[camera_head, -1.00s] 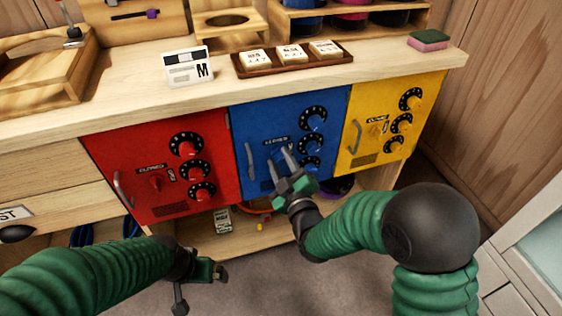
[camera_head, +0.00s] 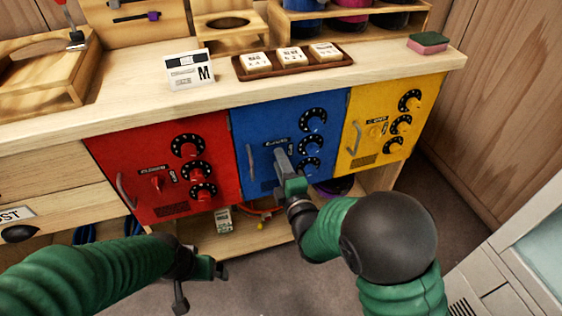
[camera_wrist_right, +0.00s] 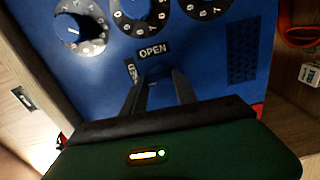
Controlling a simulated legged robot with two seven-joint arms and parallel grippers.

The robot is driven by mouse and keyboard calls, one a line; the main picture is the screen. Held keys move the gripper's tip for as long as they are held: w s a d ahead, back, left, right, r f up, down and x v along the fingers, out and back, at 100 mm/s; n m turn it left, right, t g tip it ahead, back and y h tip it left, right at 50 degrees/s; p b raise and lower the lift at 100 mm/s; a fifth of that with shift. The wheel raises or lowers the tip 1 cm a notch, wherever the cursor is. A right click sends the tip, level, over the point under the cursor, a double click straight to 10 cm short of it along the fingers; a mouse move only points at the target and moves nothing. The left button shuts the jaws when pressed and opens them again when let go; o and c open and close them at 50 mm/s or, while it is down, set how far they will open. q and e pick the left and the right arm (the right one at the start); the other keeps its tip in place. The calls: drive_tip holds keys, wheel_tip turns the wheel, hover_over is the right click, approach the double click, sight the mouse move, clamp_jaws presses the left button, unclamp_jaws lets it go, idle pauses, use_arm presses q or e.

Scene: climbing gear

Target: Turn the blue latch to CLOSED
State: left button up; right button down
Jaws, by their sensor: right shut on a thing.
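The blue safe door (camera_head: 257,125) is in the middle of the cabinet, with a column of black dials on its right side. My right gripper (camera_head: 280,156) reaches up to the door at the latch, left of the dials. In the right wrist view its two fingers (camera_wrist_right: 160,92) are close together just below the OPEN label (camera_wrist_right: 153,51). A second label is partly covered beside the left finger. The fingers are shut on the blue latch, which they almost wholly hide. My left gripper (camera_head: 205,272) hangs low in front of the cabinet, away from the doors.
A red door (camera_head: 140,190) is left of the blue one and a yellow door (camera_head: 365,105) is right. The blue door's handle (camera_head: 250,162) stands left of my right gripper. A wooden tray (camera_head: 293,66) with white blocks and a card (camera_head: 188,70) sit on the counter.

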use_arm(q)
drive_tip(key=shift+r, duration=0.1)
use_arm(e)
drive_tip(key=shift+s+a+f+n, duration=0.15)
drive_tip(key=shift+f+n, duration=0.15)
drive_tip(key=c, duration=1.2)
unclamp_jaws()
use_arm(q)
drive_tip(key=shift+a, duration=0.1)
use_arm(e)
drive_tip(key=shift+o, duration=1.2)
drive_tip(key=shift+r, duration=0.1)
